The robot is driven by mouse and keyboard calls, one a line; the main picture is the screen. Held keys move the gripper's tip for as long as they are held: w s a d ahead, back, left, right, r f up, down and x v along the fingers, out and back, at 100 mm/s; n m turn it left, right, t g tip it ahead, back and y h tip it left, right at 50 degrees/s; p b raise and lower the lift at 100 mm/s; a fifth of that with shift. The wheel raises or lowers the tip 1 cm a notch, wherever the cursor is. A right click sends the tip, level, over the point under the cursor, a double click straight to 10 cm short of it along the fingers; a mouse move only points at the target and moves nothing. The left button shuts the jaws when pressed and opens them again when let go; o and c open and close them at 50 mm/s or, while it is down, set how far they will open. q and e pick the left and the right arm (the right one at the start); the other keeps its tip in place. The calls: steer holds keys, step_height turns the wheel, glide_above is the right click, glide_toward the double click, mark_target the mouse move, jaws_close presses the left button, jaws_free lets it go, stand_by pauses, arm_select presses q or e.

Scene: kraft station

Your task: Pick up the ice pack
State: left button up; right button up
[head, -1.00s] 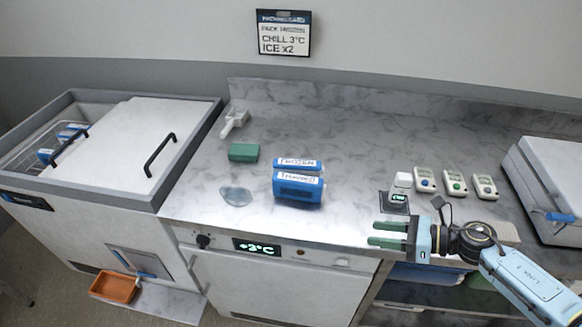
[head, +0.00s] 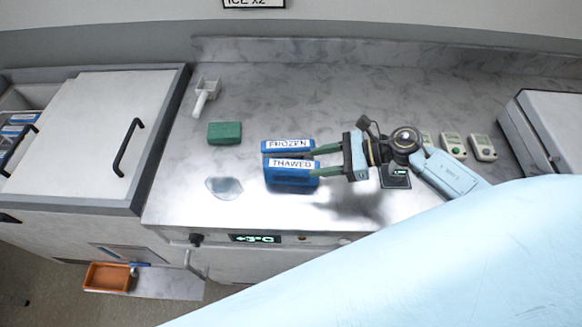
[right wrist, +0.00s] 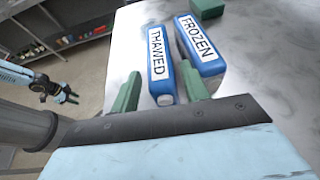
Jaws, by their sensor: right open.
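Two blue ice packs stand side by side on the marble counter. The one labelled THAWED (head: 291,179) is nearer the counter's front edge, and the one labelled FROZEN (head: 287,146) is just behind it. My right gripper (head: 313,162) is open at their right end, its green fingers pointing left. In the right wrist view the near end of the THAWED pack (right wrist: 160,65) lies between the open fingers (right wrist: 160,68), and the FROZEN pack (right wrist: 201,45) lies beyond the right finger. My left gripper (right wrist: 69,96) shows small at the left there, its fingers apart.
A green block (head: 224,133), a clear bluish puddle-like patch (head: 224,187) and a white scoop (head: 206,96) are left of the packs. A chest freezer (head: 90,140) stands at the left. Small white devices (head: 453,145) and a grey box (head: 548,130) are at the right.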

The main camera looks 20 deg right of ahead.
mark_target(300, 164)
steer(key=shift+w+a+f, duration=0.1)
steer(key=shift+w+a, duration=0.1)
steer(key=shift+a, duration=0.1)
steer(key=x, duration=0.1)
steer(key=p+x, duration=0.1)
steer(key=shift+w+a, duration=0.1)
steer(key=shift+a, duration=0.3)
steer(key=shift+p+x, duration=0.45)
steer(key=shift+x, duration=0.65)
steer(key=shift+w+a, duration=0.1)
steer(key=shift+a, duration=0.1)
steer(key=shift+c, duration=0.4)
steer(key=c, duration=0.9)
step_height(300, 164, up, 10)
arm_select(q)
step_height(300, 164, down, 11)
steer(key=w+b, duration=0.2)
steer(key=b, duration=1.1)
steer(key=shift+f, duration=0.15)
arm_select(e)
steer(key=shift+w+d+r+m+t+h, duration=0.35)
steer(key=shift+d+r+m+t+h, duration=0.1)
steer(key=shift+m+t, duration=0.4)
